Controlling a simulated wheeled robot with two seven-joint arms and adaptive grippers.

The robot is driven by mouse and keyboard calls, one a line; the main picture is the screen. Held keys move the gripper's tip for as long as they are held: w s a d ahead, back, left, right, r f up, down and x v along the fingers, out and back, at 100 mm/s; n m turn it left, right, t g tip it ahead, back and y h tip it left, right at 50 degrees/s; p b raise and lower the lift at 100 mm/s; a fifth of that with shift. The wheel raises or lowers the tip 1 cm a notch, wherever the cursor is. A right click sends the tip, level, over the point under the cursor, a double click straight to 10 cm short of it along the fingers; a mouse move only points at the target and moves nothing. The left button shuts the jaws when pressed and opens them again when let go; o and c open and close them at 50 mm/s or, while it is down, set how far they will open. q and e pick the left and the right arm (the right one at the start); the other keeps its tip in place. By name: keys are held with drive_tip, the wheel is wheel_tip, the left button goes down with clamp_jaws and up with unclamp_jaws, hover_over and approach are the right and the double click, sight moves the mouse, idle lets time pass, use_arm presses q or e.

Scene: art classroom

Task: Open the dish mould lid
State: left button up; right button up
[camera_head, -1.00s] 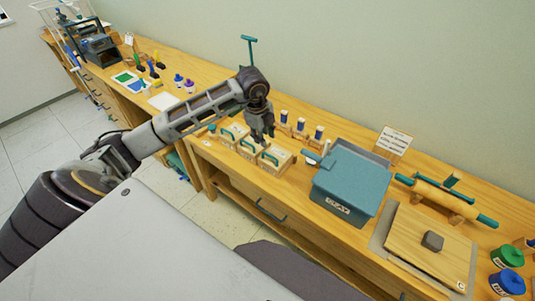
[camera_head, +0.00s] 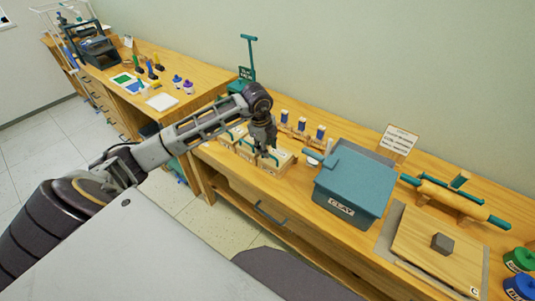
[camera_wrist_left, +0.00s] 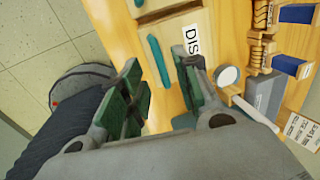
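The dish mould (camera_head: 279,163) is a pale wooden box with a teal bar handle, the rightmost of a row of similar boxes on the wooden counter. In the left wrist view its lid (camera_wrist_left: 191,22) bears dark letters reading "DIS", partly cut off, and lies flat. The teal handle (camera_wrist_left: 158,60) shows between the fingers. My left gripper (camera_head: 266,147) is above this box, fingers pointing down. In the left wrist view it (camera_wrist_left: 162,78) is open, with one dark green finger pad each side of the handle. I cannot tell whether either touches it. My right gripper is out of view.
Other mould boxes (camera_head: 247,153) stand close to the left. Blue-and-wood tools (camera_head: 302,125) stand behind. A teal clay bin (camera_head: 350,186) stands to the right, with a rolling pin (camera_head: 450,197) and board (camera_head: 430,247) beyond. A white-handled round tool (camera_wrist_left: 229,77) lies close beside the mould.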

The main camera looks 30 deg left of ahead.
use_arm(q)
drive_tip(key=shift+w+f+b, duration=0.25)
drive_tip(key=shift+f+b, duration=0.4)
drive_tip(key=shift+f, duration=0.9)
drive_tip(key=shift+w, duration=0.1)
drive_tip(key=c, duration=0.4)
clamp_jaws()
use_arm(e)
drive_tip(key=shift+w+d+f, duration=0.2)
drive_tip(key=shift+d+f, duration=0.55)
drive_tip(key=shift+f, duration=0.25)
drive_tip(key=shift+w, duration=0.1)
